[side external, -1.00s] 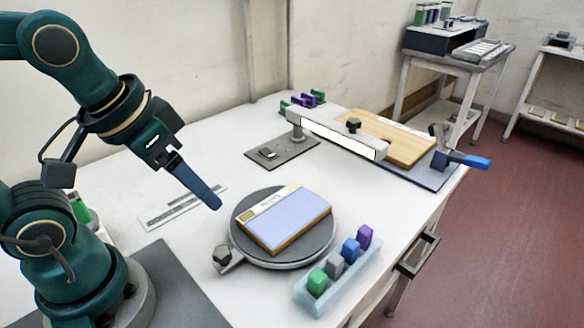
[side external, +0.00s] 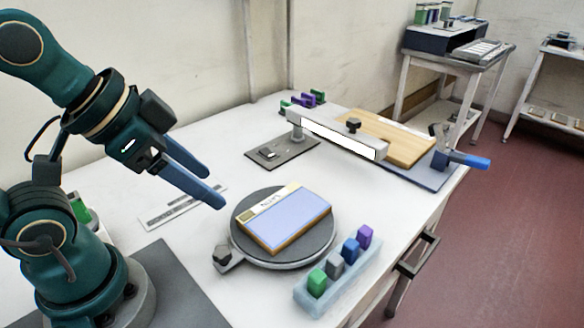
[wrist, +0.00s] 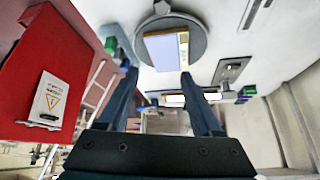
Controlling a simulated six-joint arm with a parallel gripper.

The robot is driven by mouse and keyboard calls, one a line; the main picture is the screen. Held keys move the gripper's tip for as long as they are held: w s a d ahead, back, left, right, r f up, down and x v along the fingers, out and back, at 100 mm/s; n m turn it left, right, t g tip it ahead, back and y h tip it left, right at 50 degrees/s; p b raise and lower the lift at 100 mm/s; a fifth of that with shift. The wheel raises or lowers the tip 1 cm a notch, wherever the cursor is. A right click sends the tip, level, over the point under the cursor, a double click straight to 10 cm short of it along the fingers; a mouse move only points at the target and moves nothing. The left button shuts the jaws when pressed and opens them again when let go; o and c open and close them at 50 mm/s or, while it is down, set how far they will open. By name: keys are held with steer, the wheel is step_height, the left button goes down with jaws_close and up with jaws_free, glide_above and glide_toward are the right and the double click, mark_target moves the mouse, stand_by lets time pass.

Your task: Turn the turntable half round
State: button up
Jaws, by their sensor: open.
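The round grey turntable (side external: 318,254) stands on the white bench, with a dark knob (side external: 222,253) on a tab at its left front edge. A flat block (side external: 290,215) with a pale blue top, a cream labelled strip and wooden sides lies on it. My gripper (side external: 215,188) is open and empty, its two blue fingers above the bench just left of the turntable and apart from it. The wrist view shows the turntable (wrist: 198,52) and the block (wrist: 160,50) beyond the fingertips (wrist: 158,78). The turntable's underside is hidden.
A pale blue rack (side external: 345,286) of coloured blocks stands close by the turntable's right front. A grey plate (side external: 283,152) and a white-faced bar (side external: 340,137) over a wooden board (side external: 405,142) lie behind. A ruler-like strip (side external: 180,208) lies left on the bench.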

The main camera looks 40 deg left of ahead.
steer(key=shift+s+a+f+n+y, duration=0.2)
steer(key=shift+s+a+f+n, duration=0.2)
steer(key=shift+n, duration=0.2)
steer(key=shift+s+a+f+n+y, duration=0.25)
steer(key=shift+a+n, duration=0.2)
steer(key=shift+n, duration=0.15)
steer(key=shift+c, duration=0.9)
steer(key=shift+s+a+f+g, duration=0.1)
steer(key=shift+a+f+g, duration=0.1)
steer(key=shift+g, duration=0.1)
steer(key=c, duration=0.5)
steer(key=shift+s, duration=0.2)
jaws_close()
steer(key=w+d+m+g+y, duration=0.2)
steer(key=w+d+m+g, duration=0.25)
steer(key=d+m, duration=0.75)
steer(key=a+f+m, duration=0.1)
steer(key=f, duration=0.3)
steer(key=s+f+m, duration=0.1)
steer(key=f+m, duration=0.1)
steer(key=f, duration=0.2)
steer(key=s+a+f+m+g+y, duration=0.1)
steer(key=f+m, duration=0.1)
steer(key=f, duration=0.1)
steer(key=shift+s+a+f, duration=0.15)
steer(key=shift+a+f, duration=0.15)
steer(key=shift+f, duration=0.1)
steer(key=shift+a, duration=2)
